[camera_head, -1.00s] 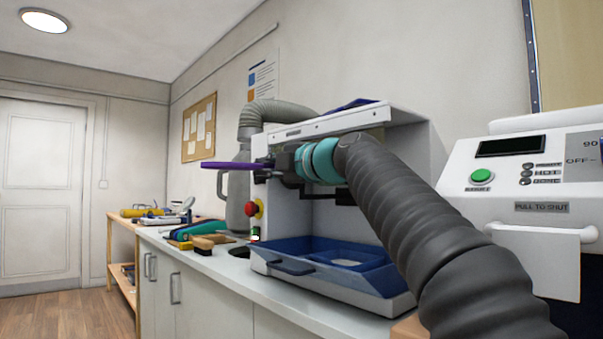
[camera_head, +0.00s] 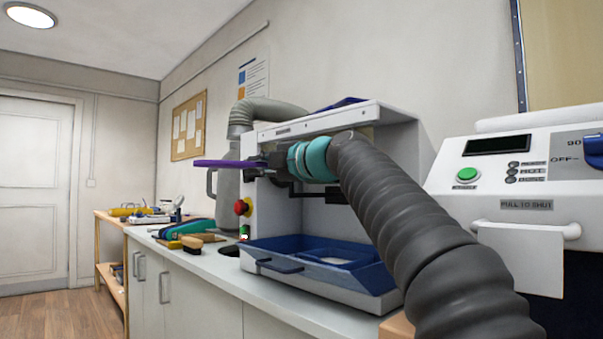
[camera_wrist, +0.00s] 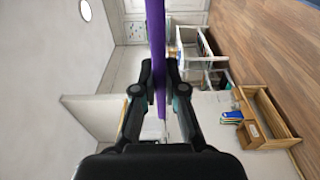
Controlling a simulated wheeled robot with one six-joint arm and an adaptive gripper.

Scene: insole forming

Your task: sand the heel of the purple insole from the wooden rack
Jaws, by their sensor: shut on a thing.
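The purple insole (camera_head: 220,163) is held level in my gripper (camera_head: 262,161), in front of the sanding machine (camera_head: 390,150), and sticks out to the left. In the wrist view the insole (camera_wrist: 155,45) shows edge-on between the two dark fingers of my gripper (camera_wrist: 158,75), which are shut on it. The machine has an open front, a blue tray (camera_head: 320,255) at its base, and a red stop knob (camera_head: 242,207) on its left side. The sanding surface is hidden behind my arm. I cannot make out a wooden rack holding insoles in the head view.
A white machine (camera_head: 510,190) with a green button and a handle stands at the right. Teal insole-like pieces (camera_head: 188,228) and a brush (camera_head: 192,243) lie on the counter (camera_head: 215,268) at the left. A wooden shelf (camera_head: 112,262) stands beyond. Free floor lies at far left.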

